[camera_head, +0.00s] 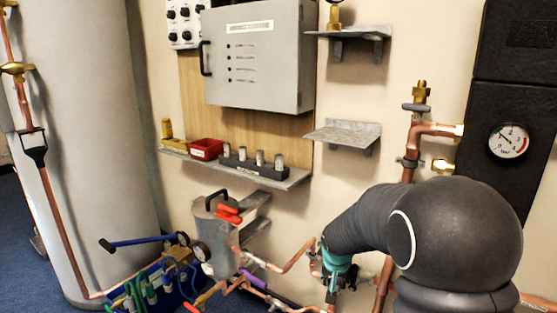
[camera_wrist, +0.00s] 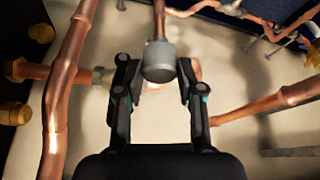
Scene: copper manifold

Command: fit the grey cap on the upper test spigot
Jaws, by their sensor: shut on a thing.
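My gripper (camera_wrist: 157,68) is shut on the grey cap (camera_wrist: 158,66), a short round piece between its two black fingers in the wrist view. A copper pipe (camera_wrist: 159,20) runs straight behind the cap to the top edge; I cannot tell whether they touch. In the head view my gripper (camera_head: 336,268) shows its teal part low in the middle, and the cap cannot be made out there. A short stub (camera_wrist: 98,76) with a grey end juts from the thick copper pipe on the left in the wrist view. I cannot tell which stub is the upper test spigot.
Thick copper pipe (camera_wrist: 62,95) and brass fittings (camera_wrist: 15,113) lie close left of my gripper. Another copper pipe (camera_wrist: 262,104) lies to the right. A shelf (camera_head: 290,179) holds a red bin (camera_head: 206,149) and a dark rack (camera_head: 250,168) with several grey pieces. A pressure gauge (camera_head: 508,141) is at right.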

